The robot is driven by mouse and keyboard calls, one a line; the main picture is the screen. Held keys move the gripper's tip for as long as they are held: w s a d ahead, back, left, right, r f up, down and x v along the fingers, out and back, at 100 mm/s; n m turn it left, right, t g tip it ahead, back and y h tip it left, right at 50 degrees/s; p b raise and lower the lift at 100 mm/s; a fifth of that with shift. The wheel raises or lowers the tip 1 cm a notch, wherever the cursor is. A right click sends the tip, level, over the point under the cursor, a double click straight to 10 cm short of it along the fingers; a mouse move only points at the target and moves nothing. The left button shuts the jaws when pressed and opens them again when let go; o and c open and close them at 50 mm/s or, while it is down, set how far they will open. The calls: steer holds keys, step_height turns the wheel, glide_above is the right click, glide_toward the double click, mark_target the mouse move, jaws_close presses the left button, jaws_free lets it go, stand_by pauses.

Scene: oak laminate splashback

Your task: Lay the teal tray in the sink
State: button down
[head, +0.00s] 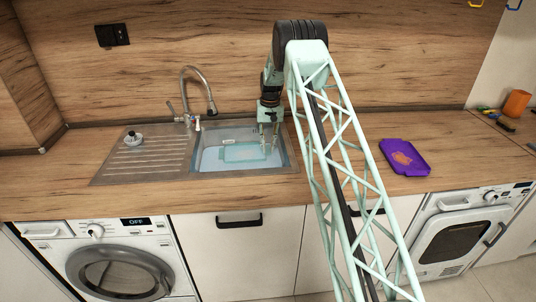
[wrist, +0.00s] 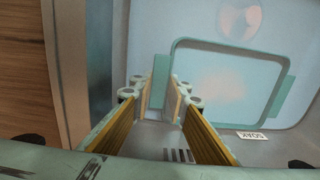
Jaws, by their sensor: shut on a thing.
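The teal tray (head: 223,154) is inside the basin of the steel sink (head: 196,168). It looks roughly level, and whether it touches the sink floor is hard to tell. In the wrist view the tray (wrist: 281,97) shows a teal rim with a handle on either side. My gripper (head: 268,146) reaches down into the right side of the basin. In the wrist view my gripper (wrist: 162,92) has its fingers on both sides of the tray's near handle, shut on it. The fingertips partly hide that handle.
A tap (head: 198,88) stands behind the sink, left of my gripper. A ribbed drainboard (head: 140,160) with a small strainer (head: 133,138) lies left. A purple tray (head: 405,157) sits on the counter at right. A "SOAK" label (wrist: 251,135) shows beside the teal tray.

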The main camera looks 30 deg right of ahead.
steer(key=shift+f, duration=1.8)
steer(key=c, duration=2.5)
jaws_free()
steer(key=shift+c, duration=0.2)
step_height(320, 180, up, 12)
steer(key=p, duration=0.1)
steer(key=shift+d, duration=0.2)
steer(key=shift+s, duration=0.1)
